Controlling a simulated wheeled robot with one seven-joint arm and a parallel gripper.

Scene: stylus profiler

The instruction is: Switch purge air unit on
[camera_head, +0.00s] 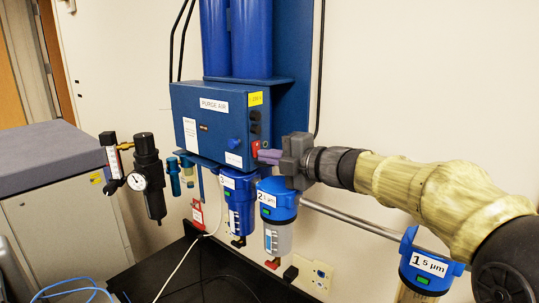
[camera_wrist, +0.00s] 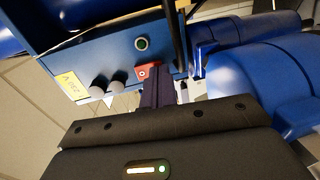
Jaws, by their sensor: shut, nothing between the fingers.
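The purge air unit is a blue box (camera_head: 207,128) on a blue wall panel, labelled "PURGE AIR". A small red switch (camera_head: 255,148) sits low on its right side face. The red switch also shows in the wrist view (camera_wrist: 147,71), partly hidden by my fingers. My gripper (camera_head: 262,156) is shut and empty, and its purple fingers reach in from the right. In the wrist view the fingertips (camera_wrist: 156,76) are right at the red switch; I cannot tell whether they touch it. The switch's position, on or off, is not clear.
Blue filters hang below the box, one labelled "2" (camera_head: 277,200), another labelled "1 5 µm" (camera_head: 427,266). A round green button (camera_wrist: 141,43) is near the switch. A pressure gauge (camera_head: 137,181) hangs left. A grey cabinet (camera_head: 60,200) stands far left.

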